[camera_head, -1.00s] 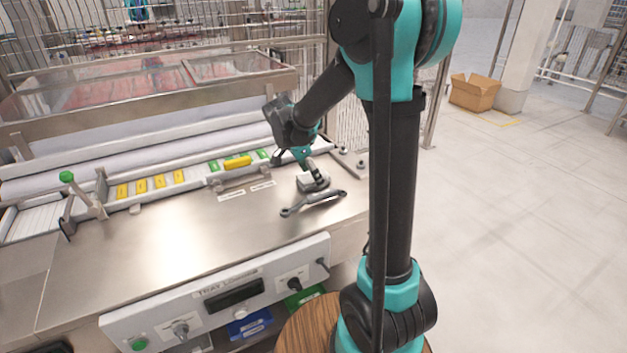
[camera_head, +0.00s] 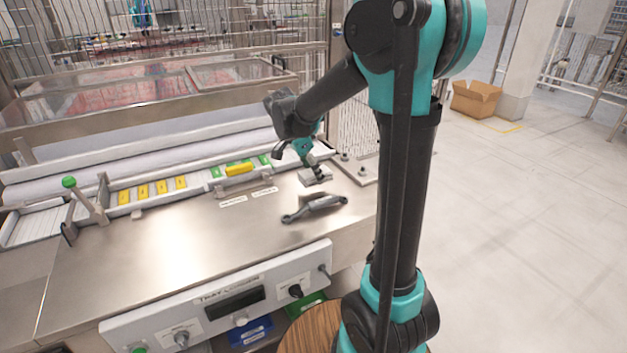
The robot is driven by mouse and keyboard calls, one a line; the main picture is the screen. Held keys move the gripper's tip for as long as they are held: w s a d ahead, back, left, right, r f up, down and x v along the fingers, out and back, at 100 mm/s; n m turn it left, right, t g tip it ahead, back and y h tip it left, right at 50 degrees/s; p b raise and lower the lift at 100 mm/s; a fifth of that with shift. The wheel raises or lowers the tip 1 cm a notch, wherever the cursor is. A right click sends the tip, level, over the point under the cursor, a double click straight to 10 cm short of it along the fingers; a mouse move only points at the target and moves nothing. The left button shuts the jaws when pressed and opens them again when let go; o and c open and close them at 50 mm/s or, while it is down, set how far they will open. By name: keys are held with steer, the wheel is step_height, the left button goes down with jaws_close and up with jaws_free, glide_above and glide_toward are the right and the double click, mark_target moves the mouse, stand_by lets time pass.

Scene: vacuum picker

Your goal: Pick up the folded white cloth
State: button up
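The folded white cloth (camera_head: 318,180) shows as a small pale grey-white pad at the right end of the steel worktop, just behind a dark grey wrench (camera_head: 300,214). My gripper (camera_head: 313,168) points down at it from above, with its dark fingers meeting the cloth and hiding part of its top. The fingers are small in this view, but the cloth has shifted together with them, so they appear shut on it. I cannot tell how far the cloth is above the worktop.
A yellow block (camera_head: 239,169) lies on the tray strip left of my gripper. A lever with a green knob (camera_head: 69,182) stands at the left. Metal posts (camera_head: 362,168) rise close on the right. The middle of the worktop (camera_head: 170,240) is clear. A cardboard box (camera_head: 475,100) is on the floor.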

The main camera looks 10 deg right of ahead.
step_height(320, 180, up, 17)
steer(key=shift+f, duration=0.2)
